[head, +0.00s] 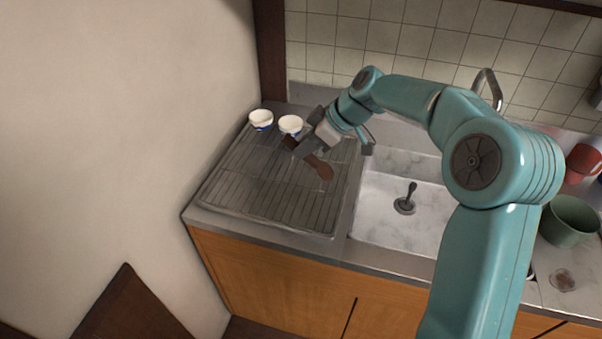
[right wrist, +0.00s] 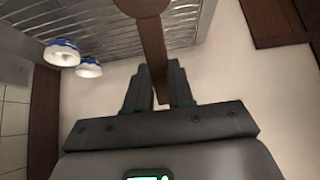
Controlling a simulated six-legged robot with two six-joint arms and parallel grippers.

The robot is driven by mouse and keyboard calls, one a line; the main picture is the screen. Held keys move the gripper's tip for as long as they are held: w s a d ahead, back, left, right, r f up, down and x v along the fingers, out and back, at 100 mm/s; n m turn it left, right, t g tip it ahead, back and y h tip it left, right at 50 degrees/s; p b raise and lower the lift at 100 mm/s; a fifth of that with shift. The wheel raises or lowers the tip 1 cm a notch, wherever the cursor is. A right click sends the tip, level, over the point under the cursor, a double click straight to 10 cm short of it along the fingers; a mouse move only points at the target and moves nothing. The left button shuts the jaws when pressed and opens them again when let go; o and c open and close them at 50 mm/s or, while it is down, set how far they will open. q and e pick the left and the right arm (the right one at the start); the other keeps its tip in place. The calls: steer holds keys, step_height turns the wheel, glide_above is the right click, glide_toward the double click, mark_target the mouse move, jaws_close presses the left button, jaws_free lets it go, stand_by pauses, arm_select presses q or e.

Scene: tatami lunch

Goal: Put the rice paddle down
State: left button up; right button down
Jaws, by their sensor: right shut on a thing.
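The brown rice paddle (head: 323,169) is over the metal drying rack (head: 262,204) left of the sink in the head view. My right gripper (head: 294,147) is shut on its handle. In the right wrist view, the paddle (right wrist: 153,45) runs up from between the fingers of the gripper (right wrist: 158,88), with its rounded end cut off by the top edge. The rack (right wrist: 105,36) lies beyond it. I cannot tell whether the paddle touches the rack. My left gripper is not in view.
Two white and blue cups (head: 261,119) (head: 290,125) stand at the rack's back, close to my right gripper. The sink (head: 385,208) is to the right. A green pot (head: 570,220) and a red item (head: 584,162) stand further right. The rack's front is clear.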

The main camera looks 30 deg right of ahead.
step_height(320, 180, down, 9)
steer(key=shift+f, duration=0.1)
steer(key=shift+a, duration=0.1)
steer(key=shift+f, duration=0.1)
steer(key=shift+f, duration=0.1)
steer(key=c, duration=1)
jaws_free()
